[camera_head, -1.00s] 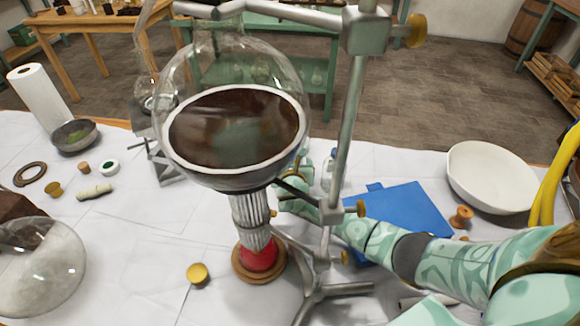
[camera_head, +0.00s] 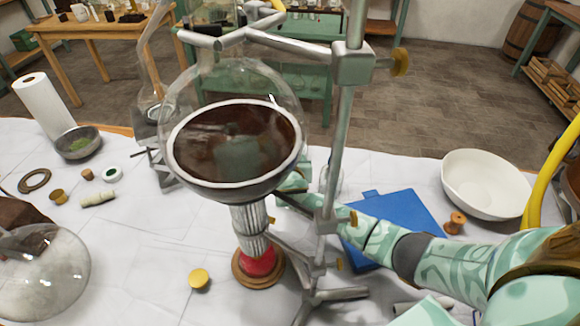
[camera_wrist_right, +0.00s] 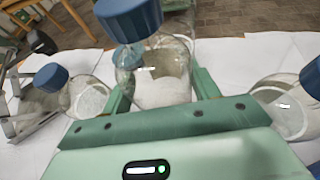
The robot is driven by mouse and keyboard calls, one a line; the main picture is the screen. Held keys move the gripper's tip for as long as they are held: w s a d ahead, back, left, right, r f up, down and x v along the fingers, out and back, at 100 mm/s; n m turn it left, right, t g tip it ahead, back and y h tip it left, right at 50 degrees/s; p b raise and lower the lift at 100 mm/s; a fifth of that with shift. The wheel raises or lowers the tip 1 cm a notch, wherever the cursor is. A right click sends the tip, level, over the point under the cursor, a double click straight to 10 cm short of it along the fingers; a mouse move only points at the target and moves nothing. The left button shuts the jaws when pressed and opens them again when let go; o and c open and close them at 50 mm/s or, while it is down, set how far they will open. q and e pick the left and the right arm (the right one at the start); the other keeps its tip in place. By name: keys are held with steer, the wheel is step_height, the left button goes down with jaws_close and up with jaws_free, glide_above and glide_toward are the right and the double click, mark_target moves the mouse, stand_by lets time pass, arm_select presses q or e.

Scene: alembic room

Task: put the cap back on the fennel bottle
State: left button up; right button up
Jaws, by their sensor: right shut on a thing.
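In the right wrist view my right gripper (camera_wrist_right: 162,92) has its fingers on either side of a clear glass bottle (camera_wrist_right: 165,62) with pale contents. A blue cap (camera_wrist_right: 128,18) shows above this bottle, to the left; I cannot tell whether it sits on its neck. No label is readable, so I cannot tell which bottle is the fennel one. In the head view my right arm reaches in from the right, and its gripper is mostly hidden behind the large flask and its stand. A loose yellow cap-like disc (camera_head: 200,278) lies on the white cloth. My left gripper is out of view.
The large flask (camera_head: 237,145) of dark liquid and its metal stand (camera_head: 345,130) block the middle. Blue-capped bottles stand left (camera_wrist_right: 88,97) and right (camera_wrist_right: 285,105) of the gripper. A blue board (camera_head: 400,215) and white bowl (camera_head: 485,182) lie right. Small items lie left.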

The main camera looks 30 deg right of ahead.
step_height(320, 180, up, 6)
steer(key=shift+f+p, duration=0.15)
steer(key=shift+p, duration=0.9)
steer(key=o, duration=0.5)
steer(key=shift+f, duration=0.1)
steer(key=shift+c, duration=0.2)
steer(key=c, duration=0.7)
steer(key=shift+o, duration=0.2)
